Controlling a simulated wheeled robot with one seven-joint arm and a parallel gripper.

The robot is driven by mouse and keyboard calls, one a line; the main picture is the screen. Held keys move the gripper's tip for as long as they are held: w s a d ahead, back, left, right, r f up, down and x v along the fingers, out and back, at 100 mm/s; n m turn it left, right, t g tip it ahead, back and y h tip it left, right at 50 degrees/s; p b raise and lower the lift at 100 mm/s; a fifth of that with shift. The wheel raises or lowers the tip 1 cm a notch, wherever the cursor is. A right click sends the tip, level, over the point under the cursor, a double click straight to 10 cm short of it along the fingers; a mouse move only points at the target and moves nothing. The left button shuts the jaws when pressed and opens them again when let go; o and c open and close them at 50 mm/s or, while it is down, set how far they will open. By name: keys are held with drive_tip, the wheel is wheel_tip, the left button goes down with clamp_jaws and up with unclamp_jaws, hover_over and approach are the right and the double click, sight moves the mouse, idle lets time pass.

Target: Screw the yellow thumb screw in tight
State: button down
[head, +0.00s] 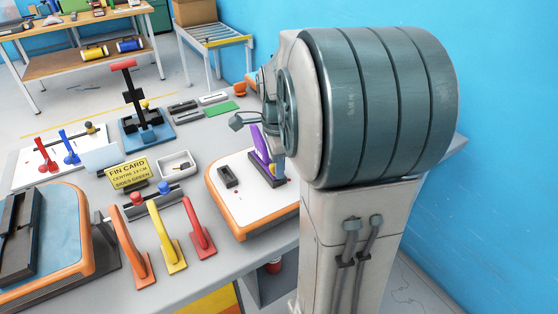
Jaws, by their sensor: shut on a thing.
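A white board with an orange edge (226,204) lies on the right part of the bench. A purple fin (261,150) stands upright on it, in a dark base. My gripper (277,152) points down close beside the fin, partly hidden by my own large arm links. It is shut, but its fingertips are small and hard to make out. A small dark block (229,176) sits on the board left of the fin.
A yellow fin card (129,172), a white tray (178,164) and orange, yellow and red fins (167,238) stand left of the board. A blue press-like stand (146,128) is behind. A second board (80,228) lies at far left. The blue wall is close on the right.

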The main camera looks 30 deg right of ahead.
idle(0.3)
drive_tip(key=shift+r+m+p, duration=0.1)
drive_tip(key=shift+m+p, duration=0.4)
drive_tip(key=shift+m, duration=1.3)
drive_tip(key=shift+s+m+p, duration=0.1)
drive_tip(key=shift+m+p, duration=0.5)
drive_tip(key=shift+m, duration=0.1)
drive_tip(key=shift+m+p, duration=0.3)
drive_tip(key=shift+m, duration=0.7)
